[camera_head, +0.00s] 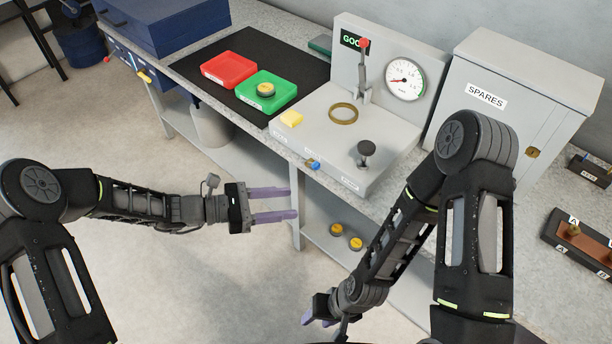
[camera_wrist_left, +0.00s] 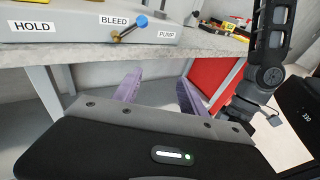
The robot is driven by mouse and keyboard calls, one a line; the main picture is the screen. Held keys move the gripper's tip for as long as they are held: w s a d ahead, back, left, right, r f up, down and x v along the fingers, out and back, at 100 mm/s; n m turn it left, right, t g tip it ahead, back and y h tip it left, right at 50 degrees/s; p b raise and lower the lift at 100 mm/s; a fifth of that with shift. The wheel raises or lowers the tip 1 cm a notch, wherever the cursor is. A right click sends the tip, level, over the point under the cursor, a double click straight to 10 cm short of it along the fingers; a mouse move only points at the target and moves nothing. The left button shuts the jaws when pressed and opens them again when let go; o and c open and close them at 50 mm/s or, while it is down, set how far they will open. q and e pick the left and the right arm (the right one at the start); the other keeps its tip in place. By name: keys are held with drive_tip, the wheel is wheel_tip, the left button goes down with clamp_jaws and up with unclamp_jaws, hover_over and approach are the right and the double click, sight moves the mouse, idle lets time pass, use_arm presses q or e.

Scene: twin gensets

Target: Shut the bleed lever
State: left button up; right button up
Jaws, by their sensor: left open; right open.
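The bleed lever (camera_head: 313,164) is a short brass lever with a blue knob on the front face of the grey test bench unit (camera_head: 335,165). In the left wrist view, the lever (camera_wrist_left: 130,29) sticks out beside the BLEED label (camera_wrist_left: 115,20), its blue end toward the PUMP label (camera_wrist_left: 167,35). My left gripper (camera_head: 293,203) is open and empty, in front of and below the lever, apart from it. Its fingers (camera_wrist_left: 157,92) also show in the left wrist view. My right gripper (camera_head: 320,312) is low at the bottom, open, partly hidden by its arm.
The unit carries a dial gauge (camera_head: 404,80), a red-knobbed lever (camera_head: 364,70), a brass ring (camera_head: 343,113) and a black knob (camera_head: 366,150). Red (camera_head: 229,70) and green (camera_head: 266,92) trays stand left. A SPARES cabinet (camera_head: 520,90) stands right. The floor before the bench is clear.

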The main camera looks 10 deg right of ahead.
use_arm(q)
drive_tip(key=n+t+h, duration=0.2)
approach(313, 164)
drive_tip(key=shift+w+d+f, duration=0.25)
drive_tip(key=shift+d+f, duration=0.05)
drive_tip(key=shift+f, duration=0.05)
drive_tip(key=shift+w+d+p, duration=0.15)
drive_tip(key=shift+w+d, duration=0.1)
drive_tip(key=shift+d, duration=1)
drive_tip(key=shift+w+d+p, duration=0.2)
drive_tip(key=shift+w+d, duration=0.1)
drive_tip(key=shift+d, duration=1)
drive_tip(key=shift+w+d+p, duration=0.15)
drive_tip(key=shift+w+d, duration=0.1)
drive_tip(key=shift+d, duration=1)
drive_tip(key=shift+c, duration=0.3)
drive_tip(key=shift+s+f, duration=0.1)
clamp_jaws()
